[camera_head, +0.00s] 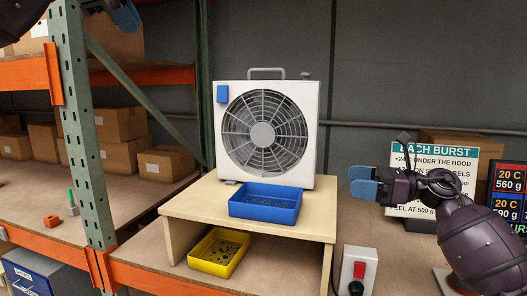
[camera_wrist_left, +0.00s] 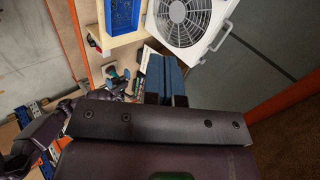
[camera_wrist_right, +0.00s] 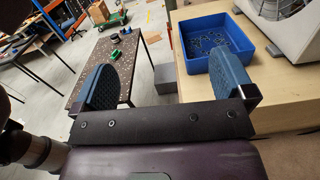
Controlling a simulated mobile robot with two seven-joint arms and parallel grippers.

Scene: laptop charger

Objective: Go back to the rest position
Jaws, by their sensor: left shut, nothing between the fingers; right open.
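My left gripper (camera_head: 124,14) is at the top left corner of the head view, high in front of the shelf rack, with only its blue fingers and part of the arm showing. In the left wrist view its blue fingers (camera_wrist_left: 166,80) are together with nothing between them. My right gripper (camera_head: 363,182) is raised right of the fan, its fingers pointing left. In the right wrist view its two blue fingers (camera_wrist_right: 165,82) are wide apart and empty. It touches nothing that I can see.
A white box fan (camera_head: 262,92) and a blue tray (camera_head: 265,205) stand on a wooden stand (camera_head: 190,205). A yellow tray (camera_head: 219,252) sits beneath. A red-switch box (camera_head: 357,270), a sign (camera_head: 405,160) and a price display (camera_head: 509,178) are at right. An orange-beamed rack (camera_head: 75,190) stands left.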

